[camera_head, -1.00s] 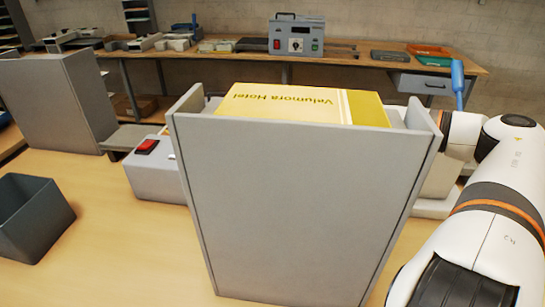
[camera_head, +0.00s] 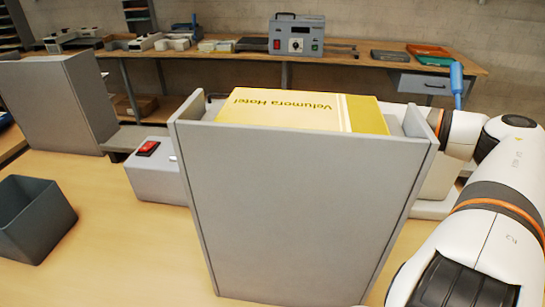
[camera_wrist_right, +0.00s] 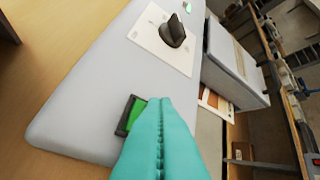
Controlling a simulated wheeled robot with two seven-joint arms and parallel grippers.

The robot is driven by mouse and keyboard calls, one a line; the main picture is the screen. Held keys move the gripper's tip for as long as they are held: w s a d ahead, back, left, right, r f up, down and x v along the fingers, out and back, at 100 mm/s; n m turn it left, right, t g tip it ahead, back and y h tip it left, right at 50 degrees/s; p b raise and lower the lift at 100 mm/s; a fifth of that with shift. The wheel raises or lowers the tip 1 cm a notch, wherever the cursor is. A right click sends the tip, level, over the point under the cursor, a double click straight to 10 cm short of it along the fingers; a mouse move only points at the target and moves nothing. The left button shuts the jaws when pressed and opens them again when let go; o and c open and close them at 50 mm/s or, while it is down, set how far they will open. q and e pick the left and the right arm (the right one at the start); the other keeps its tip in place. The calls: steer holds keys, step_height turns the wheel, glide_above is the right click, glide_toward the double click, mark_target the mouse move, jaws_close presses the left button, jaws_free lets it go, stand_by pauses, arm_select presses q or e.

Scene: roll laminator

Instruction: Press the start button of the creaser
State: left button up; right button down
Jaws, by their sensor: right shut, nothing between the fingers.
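In the right wrist view a grey machine body, seemingly the creaser (camera_wrist_right: 85,90), carries a green button (camera_wrist_right: 136,113) in a dark frame. A black knob (camera_wrist_right: 172,32) on a white plate and a small green lamp (camera_wrist_right: 187,7) are on the same face. My right gripper (camera_wrist_right: 155,101) has teal fingers, shut and empty. Their tips overlap the right part of the green button; I cannot tell whether they touch it. In the head view my right arm (camera_head: 500,190) comes in from the right, and its gripper is hidden behind a tall grey holder (camera_head: 300,210). My left gripper is not in view.
The holder bears yellow "Velumora Hotel" sheets (camera_head: 300,108). Left of it is a grey housing with a red switch (camera_head: 148,148). A dark open bin (camera_head: 35,225) and another grey panel (camera_head: 55,105) are at the left. A back bench (camera_head: 340,60) carries equipment.

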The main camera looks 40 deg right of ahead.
step_height(320, 180, up, 5)
steer(key=p, duration=0.4)
steer(key=shift+r, duration=0.1)
stand_by(0.8)
